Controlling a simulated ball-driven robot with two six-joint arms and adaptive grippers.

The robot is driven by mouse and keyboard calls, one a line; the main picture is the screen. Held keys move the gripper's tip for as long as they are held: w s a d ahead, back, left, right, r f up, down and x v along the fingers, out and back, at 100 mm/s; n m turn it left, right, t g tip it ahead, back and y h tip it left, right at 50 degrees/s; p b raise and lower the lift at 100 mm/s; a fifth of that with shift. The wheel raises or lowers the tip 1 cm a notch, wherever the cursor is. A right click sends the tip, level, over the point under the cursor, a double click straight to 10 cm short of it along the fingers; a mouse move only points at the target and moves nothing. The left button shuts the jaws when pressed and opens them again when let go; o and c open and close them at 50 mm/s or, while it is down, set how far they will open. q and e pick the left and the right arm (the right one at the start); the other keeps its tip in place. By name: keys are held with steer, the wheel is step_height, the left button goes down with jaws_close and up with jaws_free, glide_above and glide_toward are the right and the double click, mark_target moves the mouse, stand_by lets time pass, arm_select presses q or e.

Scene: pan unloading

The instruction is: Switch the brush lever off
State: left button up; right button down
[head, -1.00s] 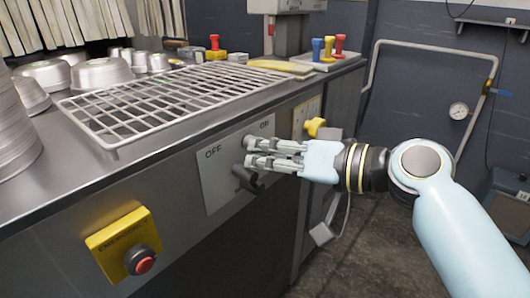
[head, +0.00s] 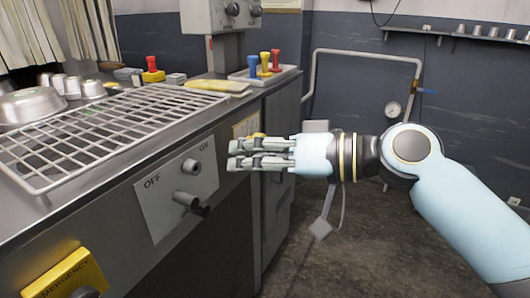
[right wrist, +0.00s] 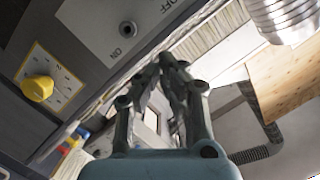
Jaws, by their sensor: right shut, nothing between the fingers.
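The brush lever (head: 192,203) is a black handle on the white OFF/ON plate (head: 165,212) on the machine's front. I cannot tell for sure which setting the lever is at. My right gripper (head: 232,155) is shut and empty, to the right of the plate and apart from the lever. The right wrist view shows its fingers (right wrist: 172,62) together, with part of the plate (right wrist: 100,30) at upper left. My left gripper is not in view.
A yellow emergency box (head: 68,278) is at the lower left. A wire rack (head: 100,130) lies on the machine top beside metal pans (head: 30,104). A yellow knob (right wrist: 38,88) shows in the right wrist view. The floor (head: 330,255) to the right is open.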

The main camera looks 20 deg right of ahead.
steer(key=shift+v, duration=1.6)
